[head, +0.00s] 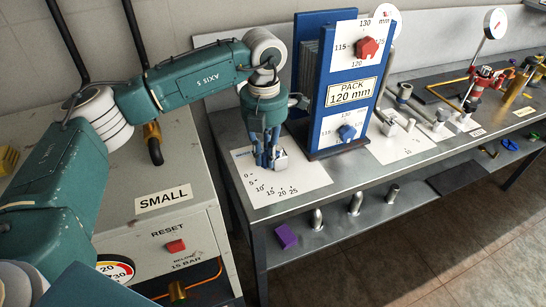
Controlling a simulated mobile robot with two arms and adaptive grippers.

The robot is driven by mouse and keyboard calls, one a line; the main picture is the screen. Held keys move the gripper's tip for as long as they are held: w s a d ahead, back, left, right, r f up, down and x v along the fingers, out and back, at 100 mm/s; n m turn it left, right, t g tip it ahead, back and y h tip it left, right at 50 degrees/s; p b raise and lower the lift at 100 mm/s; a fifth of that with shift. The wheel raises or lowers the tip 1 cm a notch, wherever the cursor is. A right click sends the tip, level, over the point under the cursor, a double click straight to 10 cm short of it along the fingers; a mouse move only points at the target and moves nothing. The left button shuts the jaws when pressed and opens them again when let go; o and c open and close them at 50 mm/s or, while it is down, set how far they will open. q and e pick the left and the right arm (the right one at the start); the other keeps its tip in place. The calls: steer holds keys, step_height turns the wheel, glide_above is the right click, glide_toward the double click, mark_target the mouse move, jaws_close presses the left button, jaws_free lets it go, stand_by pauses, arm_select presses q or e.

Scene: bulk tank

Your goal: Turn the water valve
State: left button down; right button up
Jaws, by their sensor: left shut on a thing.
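My left gripper (270,162) points down at the near end of the grey bench, over a white sheet with a scale from 0 to 25. Its fingers are shut on a small grey metal piece (282,160), largely hidden by the fingers. I cannot tell if this piece belongs to a valve. A blue knob (347,132) and a red knob (367,48) sit on numbered dials of the upright blue frame, right of the gripper. My right gripper is not in view.
The blue frame (325,105) marked "PACK 120 mm" stands close to the gripper. Metal cylinders (405,93) and a red fitting (476,86) stand farther right. A grey cabinet (150,190) marked "SMALL", with a red RESET button (175,246), is at left.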

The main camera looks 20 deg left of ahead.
mark_target(266, 154)
arm_select(q)
steer(key=shift+w+r, duration=0.3)
steer(key=c, duration=1.9)
jaws_free()
steer(key=shift+o, duration=1.1)
steer(key=shift+s+f, duration=0.1)
steer(key=shift+f, duration=0.05)
step_height(266, 154, up, 12)
